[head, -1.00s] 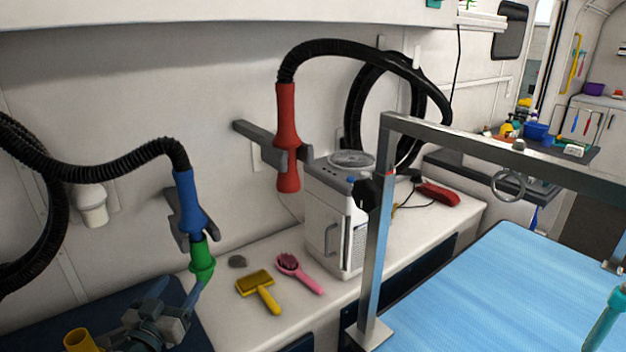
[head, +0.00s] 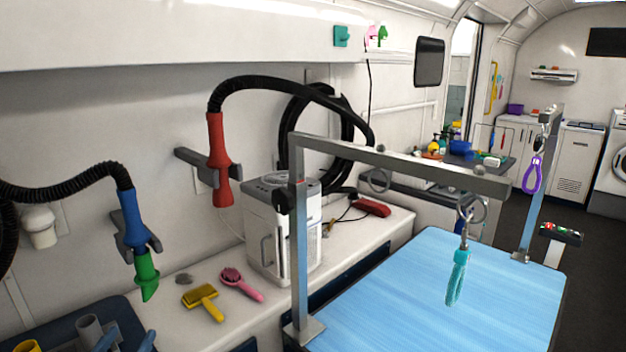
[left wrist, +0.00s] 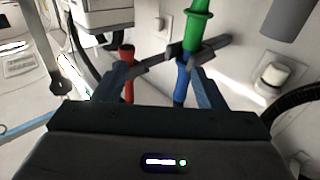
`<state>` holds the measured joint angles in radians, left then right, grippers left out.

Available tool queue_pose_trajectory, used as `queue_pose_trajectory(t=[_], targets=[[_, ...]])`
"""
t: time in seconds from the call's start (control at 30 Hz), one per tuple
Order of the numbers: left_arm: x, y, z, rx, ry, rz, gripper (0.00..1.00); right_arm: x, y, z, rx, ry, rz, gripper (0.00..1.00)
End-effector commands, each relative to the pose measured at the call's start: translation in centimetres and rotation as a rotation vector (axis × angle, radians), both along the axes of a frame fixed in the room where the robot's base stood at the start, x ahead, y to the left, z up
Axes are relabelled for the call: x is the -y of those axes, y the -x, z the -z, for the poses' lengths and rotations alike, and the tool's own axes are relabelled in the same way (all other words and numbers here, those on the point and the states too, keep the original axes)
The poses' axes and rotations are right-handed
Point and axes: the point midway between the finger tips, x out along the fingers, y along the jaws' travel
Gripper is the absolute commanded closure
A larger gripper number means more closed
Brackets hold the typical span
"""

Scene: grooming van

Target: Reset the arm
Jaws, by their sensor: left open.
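My right gripper is in neither view.
A red dryer handle (head: 218,160) hangs in another bracket. A yellow brush (head: 203,302) and pink brush (head: 240,285) lie on the counter beside a white machine (head: 262,235). A navy tray (head: 125,312) with tubes is at lower left. A metal frame stands over the blue table (head: 430,300).

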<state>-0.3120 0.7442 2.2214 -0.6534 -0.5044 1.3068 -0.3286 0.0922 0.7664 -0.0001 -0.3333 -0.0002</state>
Motion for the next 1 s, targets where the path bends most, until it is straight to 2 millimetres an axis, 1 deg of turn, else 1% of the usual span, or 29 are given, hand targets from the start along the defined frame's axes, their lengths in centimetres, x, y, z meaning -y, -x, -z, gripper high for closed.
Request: queue_pose_trajectory(t=[0.1,0.33,0.43,0.57,0.67,0.77,0.87,0.9,1.0], targets=[[0.0,0.1,0.2,-0.005,0.002,-0.007,0.36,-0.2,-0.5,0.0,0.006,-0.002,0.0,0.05],[-0.3,1.3,2.2,-0.076,0.002,-0.09,0.36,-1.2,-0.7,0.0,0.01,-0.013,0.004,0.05],[-0.3,2.1,3.3,-0.122,0.003,-0.131,0.36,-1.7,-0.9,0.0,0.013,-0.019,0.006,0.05],[-0.3,3.6,5.5,-0.213,0.002,-0.194,0.36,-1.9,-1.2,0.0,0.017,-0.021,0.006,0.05],[0.0,5.3,7.7,-0.316,-0.004,-0.243,0.36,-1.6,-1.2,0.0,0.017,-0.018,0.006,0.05],[0.7,7.7,10.3,-0.455,-0.01,-0.283,0.36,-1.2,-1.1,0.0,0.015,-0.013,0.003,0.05],[2.1,10.7,13.4,-0.633,-0.02,-0.296,0.36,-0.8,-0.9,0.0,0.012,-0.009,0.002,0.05],[2.8,12.0,14.5,-0.709,-0.026,-0.291,0.36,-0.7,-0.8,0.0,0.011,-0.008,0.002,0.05],[4.9,15.3,16.8,-0.883,-0.041,-0.251,0.36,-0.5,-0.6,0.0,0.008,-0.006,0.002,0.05]])
